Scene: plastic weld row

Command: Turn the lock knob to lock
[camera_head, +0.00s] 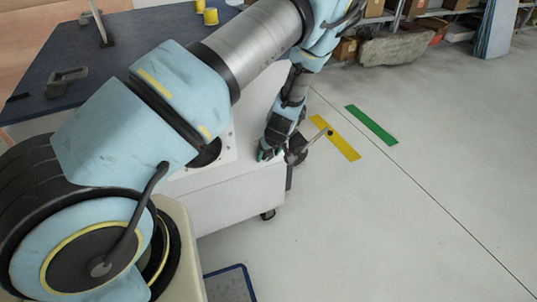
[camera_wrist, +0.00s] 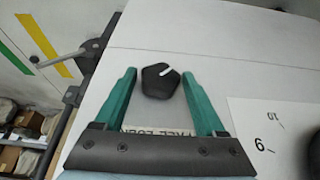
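The lock knob (camera_wrist: 160,82) is a dark, many-sided knob with a white pointer line, on a light panel (camera_wrist: 225,60) in the wrist view. My gripper (camera_wrist: 159,73) is open, with one teal finger on each side of the knob. Gaps show between the fingers and the knob, so it is not clasped. A printed label (camera_wrist: 160,131) lies below the knob, upside down and partly covered by the gripper body. In the head view my gripper (camera_head: 268,154) is at the far end of the white cabinet (camera_head: 235,200); the knob is hidden there.
A crank lever (camera_head: 298,152) projects from the cabinet's end close to my gripper; it also shows at left in the wrist view (camera_wrist: 65,54). A numbered white dial plate (camera_wrist: 268,135) lies to the right. Yellow (camera_head: 335,138) and green (camera_head: 371,125) floor strips lie beyond.

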